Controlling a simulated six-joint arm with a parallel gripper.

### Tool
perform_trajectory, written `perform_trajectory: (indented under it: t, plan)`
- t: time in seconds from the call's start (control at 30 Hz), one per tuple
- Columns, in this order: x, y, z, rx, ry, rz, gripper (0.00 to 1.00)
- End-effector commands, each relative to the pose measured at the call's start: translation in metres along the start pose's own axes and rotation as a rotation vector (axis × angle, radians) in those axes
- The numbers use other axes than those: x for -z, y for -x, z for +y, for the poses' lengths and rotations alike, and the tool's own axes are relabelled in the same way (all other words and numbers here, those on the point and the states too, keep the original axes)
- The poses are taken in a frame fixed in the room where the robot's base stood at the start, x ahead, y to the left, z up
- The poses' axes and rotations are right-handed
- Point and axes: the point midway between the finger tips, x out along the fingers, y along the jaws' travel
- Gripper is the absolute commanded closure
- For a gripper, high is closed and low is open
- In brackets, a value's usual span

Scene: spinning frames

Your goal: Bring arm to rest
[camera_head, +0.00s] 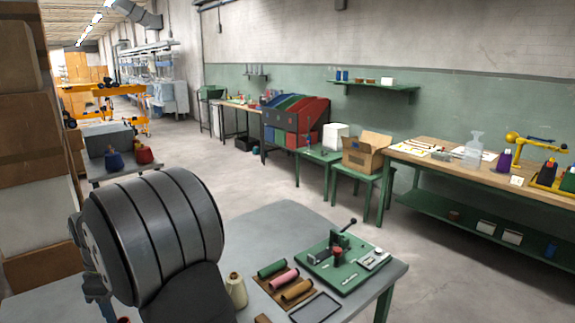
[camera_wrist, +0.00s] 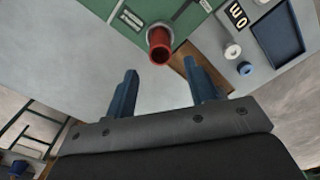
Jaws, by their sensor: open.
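My gripper (camera_wrist: 161,76) shows in the wrist view as two blue fingers held apart, with nothing between them. A red hollow cylinder (camera_wrist: 160,50) stands past the fingertips, against a green plate (camera_wrist: 145,12) with white markings. It appears apart from the fingers. In the head view, a large dark grey rounded part of my arm fills the lower left, and my gripper cannot be made out there.
The head view's grey table (camera_head: 275,221) holds a green board (camera_head: 322,271) with a lever, several bobbins on a wooden rack (camera_head: 262,290), a cream cone (camera_head: 237,290) and a dark-rimmed tray (camera_head: 316,307). A wooden bench (camera_head: 430,154) stands right. Floor between is clear.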

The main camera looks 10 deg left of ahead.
Motion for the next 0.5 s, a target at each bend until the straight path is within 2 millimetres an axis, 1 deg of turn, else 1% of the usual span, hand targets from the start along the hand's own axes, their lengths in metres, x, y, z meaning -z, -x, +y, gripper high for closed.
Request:
perform_trajectory:
  t: [0.03,0.1,0.47,0.5]
  plan:
    - [0.0,-0.011,0.0,0.001,0.0,-0.001,0.5]
    - [0.0,-0.025,0.0,0.001,0.0,-0.001,0.5]
    - [0.0,-0.098,0.0,0.001,0.0,-0.001,0.5]
    - [0.001,-0.084,0.001,-0.007,0.0,0.005,0.5]
